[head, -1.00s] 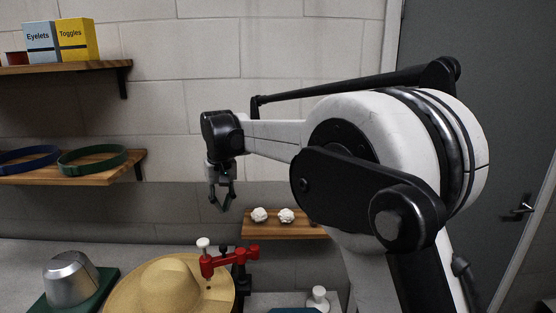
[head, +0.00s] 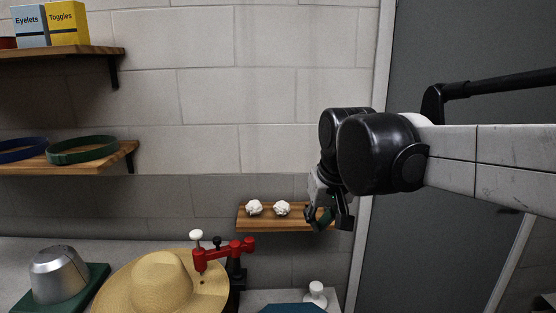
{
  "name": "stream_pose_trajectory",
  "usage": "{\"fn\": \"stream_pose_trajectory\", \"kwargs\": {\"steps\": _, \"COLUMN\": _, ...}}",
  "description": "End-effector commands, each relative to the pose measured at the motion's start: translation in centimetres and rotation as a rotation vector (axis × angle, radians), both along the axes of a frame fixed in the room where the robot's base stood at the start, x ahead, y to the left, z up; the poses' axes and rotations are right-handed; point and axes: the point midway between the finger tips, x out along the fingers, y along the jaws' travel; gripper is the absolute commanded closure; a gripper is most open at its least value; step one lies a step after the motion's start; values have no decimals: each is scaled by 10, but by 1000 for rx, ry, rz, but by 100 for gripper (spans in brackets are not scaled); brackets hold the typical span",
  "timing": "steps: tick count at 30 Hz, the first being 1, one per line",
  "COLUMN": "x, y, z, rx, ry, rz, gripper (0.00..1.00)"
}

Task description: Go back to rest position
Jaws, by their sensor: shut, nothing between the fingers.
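My gripper (head: 330,222) hangs from the end of my arm right of the picture's middle. It is shut and empty, its fingers pointing down. In the picture it overlaps the right end of the small wooden shelf (head: 262,226); I cannot tell how near it is to that shelf. My arm reaches in from the right edge.
A straw hat (head: 160,283) lies by a red hand press (head: 222,253) on the bench. A metal hat block (head: 57,274) stands on a green base at left. White crumpled pieces (head: 254,207) lie on the small shelf. Hat bands (head: 84,149) and boxes (head: 68,24) fill left shelves.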

Motion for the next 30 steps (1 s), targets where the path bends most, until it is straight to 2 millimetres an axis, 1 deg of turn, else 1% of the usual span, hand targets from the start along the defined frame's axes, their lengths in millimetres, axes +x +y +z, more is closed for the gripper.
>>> {"fn": "stream_pose_trajectory", "kwargs": {"steps": 1, "x": -14, "y": -11, "z": -8, "rx": 2, "ry": -13, "rz": -15, "gripper": 100}}
{"fn": "stream_pose_trajectory", "kwargs": {"steps": 6, "x": -54, "y": -42, "z": -29, "rx": 11, "ry": -65, "rz": -63, "gripper": 100}}
{"fn": "stream_pose_trajectory", "kwargs": {"steps": 11, "x": -93, "y": -67, "z": -54, "rx": 18, "ry": -113, "rz": -106, "gripper": 100}}
{"fn": "stream_pose_trajectory", "kwargs": {"steps": 15, "x": -125, "y": -86, "z": -81, "rx": 21, "ry": -156, "rz": -145, "gripper": 100}}
{"fn": "stream_pose_trajectory", "kwargs": {"steps": 18, "x": -145, "y": -96, "z": -100, "rx": 23, "ry": -184, "rz": -169, "gripper": 100}}
{"fn": "stream_pose_trajectory", "kwargs": {"steps": 21, "x": -160, "y": -104, "z": -117, "rx": 22, "ry": -206, "rz": -189, "gripper": 100}}
{"fn": "stream_pose_trajectory", "kwargs": {"steps": 24, "x": -170, "y": -109, "z": -127, "rx": 23, "ry": -222, "rz": -201, "gripper": 100}}
{"fn": "stream_pose_trajectory", "kwargs": {"steps": 27, "x": -175, "y": -112, "z": -133, "rx": 23, "ry": -230, "rz": -209, "gripper": 100}}
{"fn": "stream_pose_trajectory", "kwargs": {"steps": 30, "x": -176, "y": -112, "z": -134, "rx": 23, "ry": -233, "rz": -211, "gripper": 100}}
